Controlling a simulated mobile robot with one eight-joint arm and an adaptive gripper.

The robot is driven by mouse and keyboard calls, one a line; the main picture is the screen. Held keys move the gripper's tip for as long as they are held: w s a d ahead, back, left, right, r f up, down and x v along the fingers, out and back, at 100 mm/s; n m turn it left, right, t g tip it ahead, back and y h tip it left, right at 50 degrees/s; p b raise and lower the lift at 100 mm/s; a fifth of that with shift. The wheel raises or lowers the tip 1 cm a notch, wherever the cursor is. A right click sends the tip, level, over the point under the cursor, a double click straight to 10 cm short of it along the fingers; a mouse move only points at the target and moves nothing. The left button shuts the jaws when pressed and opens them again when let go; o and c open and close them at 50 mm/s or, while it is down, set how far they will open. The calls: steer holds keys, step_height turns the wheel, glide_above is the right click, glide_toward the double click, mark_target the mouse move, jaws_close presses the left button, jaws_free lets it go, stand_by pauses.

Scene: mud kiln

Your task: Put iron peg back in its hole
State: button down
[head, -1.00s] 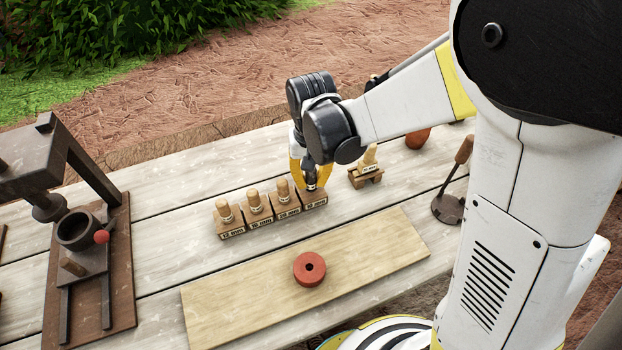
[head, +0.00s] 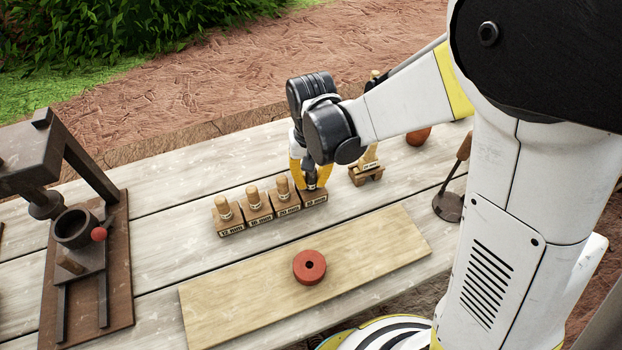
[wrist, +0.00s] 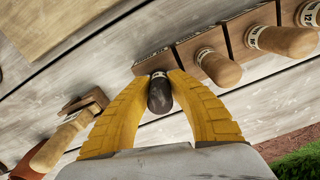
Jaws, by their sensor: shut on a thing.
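The dark iron peg (wrist: 160,95) stands between my gripper's yellow fingers in the wrist view, with its rounded end towards the camera. My gripper (head: 311,180) is shut on it, directly over the rightmost wooden block (head: 315,197) of a row of labelled blocks. That block also shows behind the peg in the wrist view (wrist: 152,64). The fingers hide the block's top, so I cannot tell how far the peg's lower end is in the hole.
Wooden pegs (head: 283,187) stand in the other blocks to the left. A red ring (head: 309,266) lies on a pale board (head: 232,305) in front. A dark press (head: 75,165) stands at the left.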

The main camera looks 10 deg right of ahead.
steer(key=shift+f, duration=0.1)
steer(key=c, duration=1.3)
jaws_free()
step_height(320, 180, up, 12)
steer(key=shift+r, duration=0.1)
steer(key=s+d+r+t, duration=0.1)
steer(key=s+d+t, duration=0.1)
steer(key=s+d, duration=0.1)
steer(key=s+d+r+t, duration=0.1)
steer(key=s+d+t, duration=0.1)
steer(key=s+d, duration=0.2)
steer(key=s+d+r+t, duration=0.1)
steer(key=s+d+t, duration=0.2)
steer(key=d, duration=0.3)
steer(key=shift+s+d+r, duration=0.25)
steer(key=shift+s, duration=0.15)
